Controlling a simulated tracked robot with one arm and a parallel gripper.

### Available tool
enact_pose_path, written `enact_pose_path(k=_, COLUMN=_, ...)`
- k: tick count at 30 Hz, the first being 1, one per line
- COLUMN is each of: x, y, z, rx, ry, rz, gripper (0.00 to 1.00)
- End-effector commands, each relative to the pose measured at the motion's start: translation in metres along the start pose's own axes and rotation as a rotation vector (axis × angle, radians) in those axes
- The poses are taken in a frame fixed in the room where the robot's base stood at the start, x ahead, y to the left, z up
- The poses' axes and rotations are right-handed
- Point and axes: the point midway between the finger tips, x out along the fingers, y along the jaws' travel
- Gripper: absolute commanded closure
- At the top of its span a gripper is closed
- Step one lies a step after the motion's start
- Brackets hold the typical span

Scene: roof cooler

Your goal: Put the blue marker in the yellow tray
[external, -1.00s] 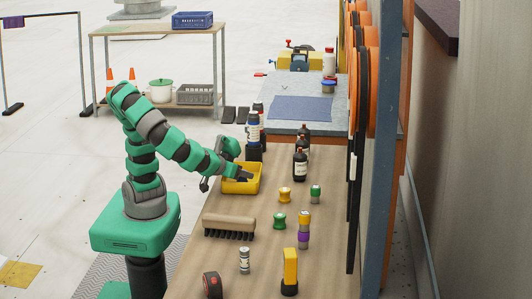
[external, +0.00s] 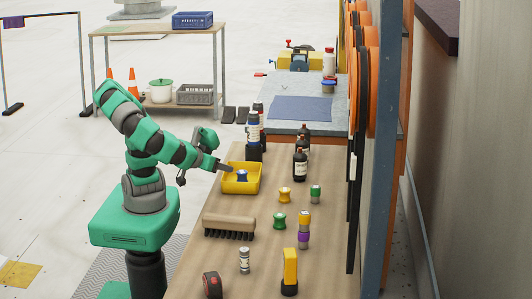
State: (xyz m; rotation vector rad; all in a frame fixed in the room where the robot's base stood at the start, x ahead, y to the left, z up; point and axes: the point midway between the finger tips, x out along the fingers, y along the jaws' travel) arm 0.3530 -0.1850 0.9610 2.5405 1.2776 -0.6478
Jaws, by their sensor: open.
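The yellow tray (external: 242,189) stands on the workbench near its far left edge. A small blue object (external: 242,175), which looks like the blue marker, is inside the tray; its exact pose is too small to tell. My gripper (external: 205,172) is open and empty at the tray's left side, above the bench edge. One finger reaches close to the tray's left rim. I cannot tell whether it touches.
A brush (external: 230,226) lies in front of the tray. Dark bottles (external: 300,164) stand to its right and a blue-and-white can (external: 253,134) behind it. Several small spools and cans, including a yellow one (external: 285,194), stand on the right.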

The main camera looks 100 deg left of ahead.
Motion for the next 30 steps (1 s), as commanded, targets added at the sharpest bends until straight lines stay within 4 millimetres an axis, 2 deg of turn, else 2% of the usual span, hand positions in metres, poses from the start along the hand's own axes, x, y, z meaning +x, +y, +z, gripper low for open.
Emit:
enact_pose_path(k=3, x=-0.011, y=0.000, z=-0.001, rx=-0.001, ry=0.001, rz=0.000, gripper=0.45)
enact_pose_path(k=8, x=-0.016, y=-0.001, z=0.000, rx=0.001, ry=0.000, rz=-0.003, gripper=0.45)
enact_pose_path(k=16, x=-0.013, y=0.002, z=-0.001, rx=0.013, ry=-0.023, rz=0.000, gripper=0.45)
enact_pose_path(k=20, x=-0.003, y=0.014, z=-0.010, rx=0.078, ry=-0.128, rz=0.029, gripper=0.45)
enact_pose_path(k=23, x=0.006, y=0.029, z=-0.027, rx=0.147, ry=-0.242, rz=0.097, gripper=0.45)
enact_pose_path(k=26, x=0.013, y=0.047, z=-0.053, rx=0.209, ry=-0.333, rz=0.205, gripper=0.45)
enact_pose_path(k=30, x=0.019, y=0.065, z=-0.105, rx=0.266, ry=-0.388, rz=0.387, gripper=0.45)
